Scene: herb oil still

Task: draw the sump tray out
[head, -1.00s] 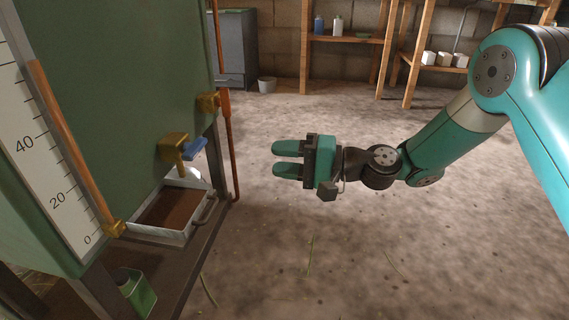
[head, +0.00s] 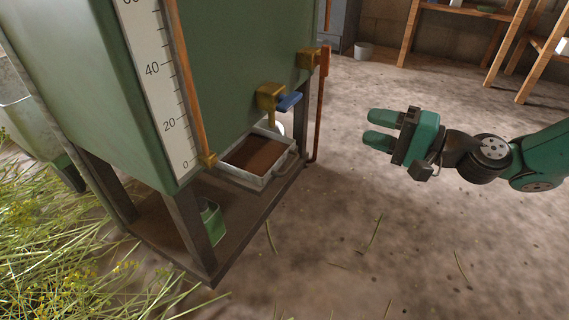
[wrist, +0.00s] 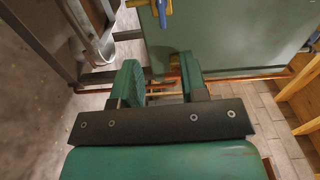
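The sump tray (head: 243,178) is a grey metal tray with brown contents, under the green tank (head: 232,75) in the head view. A bar handle (head: 287,163) is on its right side, facing my gripper. My gripper (head: 372,128) is to the right of the tray, apart from it, with its two green fingers pointing left. A gap shows between the fingers, and nothing is between them. The wrist view also shows my gripper (wrist: 160,82) open and empty. I cannot make out the tray clearly in the wrist view.
A brass valve with a blue lever (head: 289,102) sits just above the tray. A copper pipe (head: 316,120) runs down beside it. A green container (head: 211,222) stands on the lower shelf. Cut herbs (head: 60,250) lie at the left.

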